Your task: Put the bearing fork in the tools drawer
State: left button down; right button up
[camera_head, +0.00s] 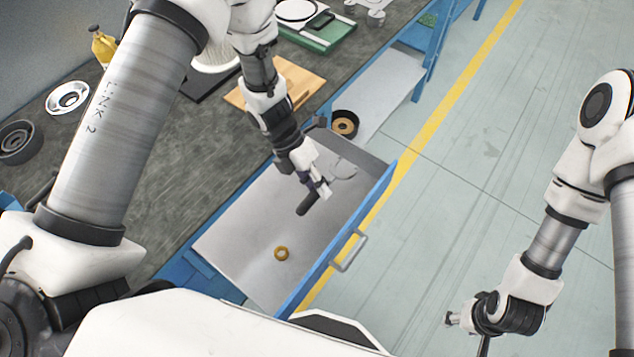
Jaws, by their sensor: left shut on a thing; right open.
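The tools drawer (225,243) is pulled open, with a pale floor, a blue front and a grey handle. My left gripper (322,188) is over the inside of the drawer, shut on what appears to be the bearing fork. The fork's dark handle (307,205) sticks out below the fingers, and a thin pale curved part shows above them. I cannot tell whether the fork touches the drawer floor. My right gripper (450,319) is open and empty over the floor at the lower right.
A small brass ring (281,253) lies in the drawer's near part. A dark cup with a tan ring (344,123) stands beyond the drawer's far end. The dark workbench (165,180) left of the drawer holds a wooden board (303,83), a white flange (68,98) and a black ring part (16,141).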

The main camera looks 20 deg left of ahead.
pick_arm(q)
jog(key=shift+f+b, duration=2.15)
jog(key=shift+f, duration=1.4)
jog(key=c, duration=0.9)
grip_release()
notch_tip(320, 180, up, 10)
jog(key=shift+r, duration=0.1)
